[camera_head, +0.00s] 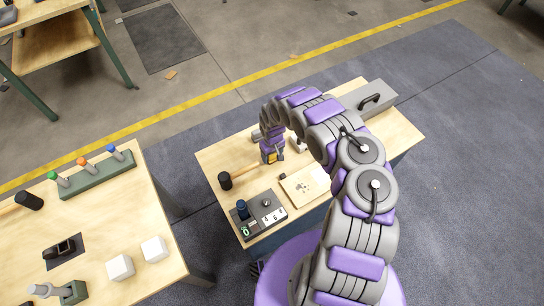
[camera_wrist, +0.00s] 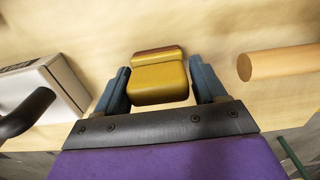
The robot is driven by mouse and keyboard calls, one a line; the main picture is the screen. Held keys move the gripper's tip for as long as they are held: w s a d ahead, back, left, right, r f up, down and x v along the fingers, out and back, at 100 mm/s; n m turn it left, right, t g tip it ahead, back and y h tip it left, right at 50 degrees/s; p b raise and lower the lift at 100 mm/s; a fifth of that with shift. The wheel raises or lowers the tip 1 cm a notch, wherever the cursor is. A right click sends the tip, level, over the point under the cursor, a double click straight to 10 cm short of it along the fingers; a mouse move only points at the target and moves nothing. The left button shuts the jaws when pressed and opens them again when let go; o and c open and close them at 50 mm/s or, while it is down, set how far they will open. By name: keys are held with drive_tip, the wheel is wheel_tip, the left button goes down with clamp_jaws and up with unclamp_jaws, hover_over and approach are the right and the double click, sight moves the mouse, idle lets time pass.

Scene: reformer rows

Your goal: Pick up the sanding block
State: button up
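The sanding block (camera_wrist: 160,80) is yellow with a brown far edge. In the wrist view it lies on the wooden tabletop between the two blue-grey fingers of my gripper (camera_wrist: 160,75). The fingers stand one on each side of it, with thin gaps seeming to show, so the gripper looks open around it. In the head view my gripper (camera_head: 272,156) points down over the middle table, and a small yellow part of the block (camera_head: 272,158) shows at its tip; the rest is hidden.
A mallet (camera_head: 225,181) lies left of the gripper; its handle shows in the wrist view (camera_wrist: 280,62). A wooden board (camera_head: 300,188) and a dark instrument box (camera_head: 260,215) lie nearer. Another bench (camera_head: 110,210) stands left.

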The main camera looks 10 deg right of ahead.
drive_tip(key=shift+d, duration=0.25)
drive_tip(key=shift+c, duration=1.4)
drive_tip(key=shift+a, duration=0.1)
drive_tip(key=c, duration=0.4)
drive_tip(key=shift+a, duration=0.15)
drive_tip(key=shift+r, duration=0.2)
wheel_tip(320, 180, up, 8)
drive_tip(key=p, duration=0.3)
drive_tip(key=shift+r+p, duration=0.25)
drive_tip(key=shift+p, duration=0.05)
drive_tip(key=shift+r, duration=0.55)
